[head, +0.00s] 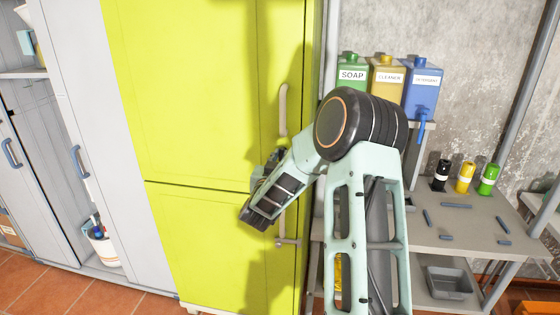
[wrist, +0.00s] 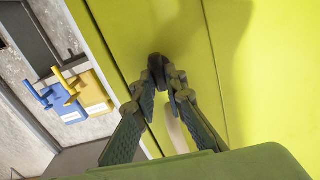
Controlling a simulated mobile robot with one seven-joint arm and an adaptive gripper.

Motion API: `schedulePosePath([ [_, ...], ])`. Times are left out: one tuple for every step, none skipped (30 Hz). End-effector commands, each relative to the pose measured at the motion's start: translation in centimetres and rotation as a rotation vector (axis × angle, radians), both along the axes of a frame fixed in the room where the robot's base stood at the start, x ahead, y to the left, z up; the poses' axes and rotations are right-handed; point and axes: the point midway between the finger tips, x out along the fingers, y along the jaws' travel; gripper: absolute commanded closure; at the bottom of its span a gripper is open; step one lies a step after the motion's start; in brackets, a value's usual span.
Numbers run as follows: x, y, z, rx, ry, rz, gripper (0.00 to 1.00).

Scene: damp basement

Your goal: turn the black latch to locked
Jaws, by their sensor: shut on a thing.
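The black latch (wrist: 155,61) is on the yellow-green cabinet door, near the door's edge, in the wrist view. My gripper (wrist: 160,78) is shut on it, with the two fingertips meeting at the latch. Most of the latch is covered by the fingertips, so its exact angle cannot be told. In the head view the latch is hidden behind my wrist, which is held close against the front of the yellow-green cabinet (head: 190,90).
A pale upper handle (head: 283,105) and a lower handle (head: 280,235) stand out from the cabinet doors. To the right, a grey shelf unit (head: 405,232) holds bottles and small jars. Grey lockers (head: 85,70) stand to the left. Tiled floor shows at the lower left.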

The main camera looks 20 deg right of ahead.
Motion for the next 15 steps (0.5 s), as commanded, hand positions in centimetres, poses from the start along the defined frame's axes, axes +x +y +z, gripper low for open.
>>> schedulePosePath([
  [-0.01, 0.0, -0.44, 0.021, -0.018, 0.0, 1.0],
  [-0.02, -0.01, -0.46, 0.036, -0.029, 0.0, 1.0],
  [-0.02, -0.02, -0.51, 0.059, -0.046, 0.0, 1.0],
  [-0.02, -0.02, -0.56, 0.078, -0.058, 0.001, 1.0],
  [-0.03, -0.01, -0.57, 0.098, -0.072, 0.001, 1.0],
  [-0.05, -0.02, -0.65, 0.126, -0.092, 0.0, 1.0],
  [-0.05, -0.01, -0.66, 0.149, -0.107, 0.001, 1.0],
  [-0.06, -0.03, -0.71, 0.171, -0.123, 0.0, 1.0],
  [-0.08, -0.06, -0.71, 0.202, -0.144, 0.001, 1.0],
  [-0.09, -0.1, -0.76, 0.225, -0.16, 0.0, 1.0],
  [-0.1, -0.09, -0.75, 0.249, -0.176, 0.0, 1.0],
  [-0.08, -0.05, -0.78, 0.282, -0.198, 0.001, 1.0],
  [-0.09, -0.06, -0.76, 0.305, -0.213, 0.002, 1.0],
  [-0.11, -0.11, -0.79, 0.329, -0.23, 0.001, 1.0],
  [-0.13, -0.15, -0.78, 0.36, -0.251, 0.0, 1.0],
])
